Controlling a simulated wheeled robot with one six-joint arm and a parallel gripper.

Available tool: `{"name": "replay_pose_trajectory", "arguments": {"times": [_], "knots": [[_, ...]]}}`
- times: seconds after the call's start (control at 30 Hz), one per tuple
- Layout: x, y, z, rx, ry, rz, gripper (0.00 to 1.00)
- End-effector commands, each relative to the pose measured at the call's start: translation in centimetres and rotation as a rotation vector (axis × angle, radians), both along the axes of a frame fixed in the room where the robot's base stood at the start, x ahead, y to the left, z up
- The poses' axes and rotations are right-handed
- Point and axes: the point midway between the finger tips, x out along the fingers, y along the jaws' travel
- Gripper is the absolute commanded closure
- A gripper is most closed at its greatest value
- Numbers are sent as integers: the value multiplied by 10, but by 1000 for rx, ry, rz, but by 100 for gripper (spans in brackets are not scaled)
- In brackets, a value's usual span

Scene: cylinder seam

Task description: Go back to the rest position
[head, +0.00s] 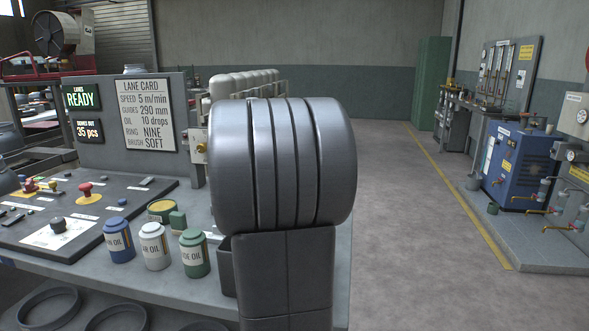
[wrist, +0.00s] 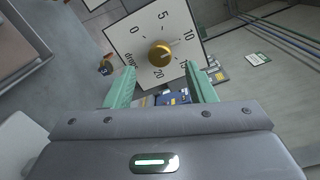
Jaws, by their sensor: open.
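My gripper (wrist: 155,66) shows in the wrist view with its two green fingers apart and nothing held between them. Beyond the fingertips is a white dial plate (wrist: 128,45) marked 0 to 20 drops, with a brass knob (wrist: 162,54) at its middle. The knob looks clear of the fingers, but the exact gap is hard to judge. In the head view my grey arm fills the middle and hides my gripper. A brass knob (head: 201,148) shows just left of the arm there.
A lane card (head: 147,115) stands on the bench's back panel. Blue, white and green oil cans (head: 194,253) stand on the bench left of my arm. A control panel (head: 60,232) with a red button lies further left. Open floor (head: 410,220) stretches to the right.

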Motion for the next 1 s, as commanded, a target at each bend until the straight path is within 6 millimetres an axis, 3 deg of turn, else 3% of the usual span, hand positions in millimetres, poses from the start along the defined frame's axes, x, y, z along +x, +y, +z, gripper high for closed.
{"name": "replay_pose_trajectory", "arguments": {"times": [0.37, 1.0], "knots": [[65, -12, -2, 1, 1, -2, 50], [63, -10, 2, -790, 159, 2, 50]]}}
